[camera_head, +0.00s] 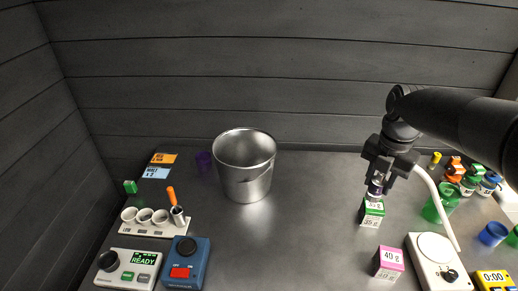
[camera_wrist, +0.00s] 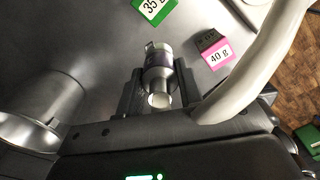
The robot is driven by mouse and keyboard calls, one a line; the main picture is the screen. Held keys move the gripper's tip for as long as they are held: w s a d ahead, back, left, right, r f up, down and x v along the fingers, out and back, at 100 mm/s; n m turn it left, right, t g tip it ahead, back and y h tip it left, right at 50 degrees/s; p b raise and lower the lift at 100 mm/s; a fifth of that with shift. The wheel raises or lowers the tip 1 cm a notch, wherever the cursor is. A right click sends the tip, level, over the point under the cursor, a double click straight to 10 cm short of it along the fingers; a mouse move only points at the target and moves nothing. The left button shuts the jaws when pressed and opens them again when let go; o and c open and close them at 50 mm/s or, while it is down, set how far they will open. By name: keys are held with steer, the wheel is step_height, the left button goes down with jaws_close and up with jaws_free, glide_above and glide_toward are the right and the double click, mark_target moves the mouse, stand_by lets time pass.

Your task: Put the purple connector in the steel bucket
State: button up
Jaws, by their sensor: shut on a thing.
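The purple connector (camera_head: 376,187), a silver metal piece with a dark purple band, is between the fingers of my gripper (camera_head: 378,178). In the wrist view the connector (camera_wrist: 158,60) sits upright between both fingers of my gripper (camera_wrist: 158,88), which is shut on it. The fingers hide part of its sides. The steel bucket (camera_head: 245,170) stands upright at mid-table, well to the left of my gripper. Part of the bucket (camera_wrist: 42,108) shows at the left of the wrist view. Its floor is hidden in both views.
A green 35 g block (camera_head: 372,213) is just below the connector in the head view. A pink 40 g block (camera_head: 387,263) and a white scale (camera_head: 436,262) are nearby. The table between bucket and gripper is clear.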

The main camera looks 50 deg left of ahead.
steer(key=r, duration=1)
steer(key=shift+a, duration=0.35)
steer(key=s+a+n, duration=0.3)
steer(key=s+a, duration=0.3)
steer(key=a, duration=0.4)
steer(key=s+a+n, duration=0.2)
steer(key=s+a, duration=0.3)
steer(key=a, duration=0.5)
steer(key=s+a+n, duration=0.3)
steer(key=s+a, duration=0.3)
steer(key=a, duration=0.4)
step_height(320, 180, down, 15)
steer(key=shift+a+f, duration=0.2)
steer(key=shift+f, duration=0.1)
steer(key=shift+f, duration=0.4)
steer(key=shift+f, duration=0.1)
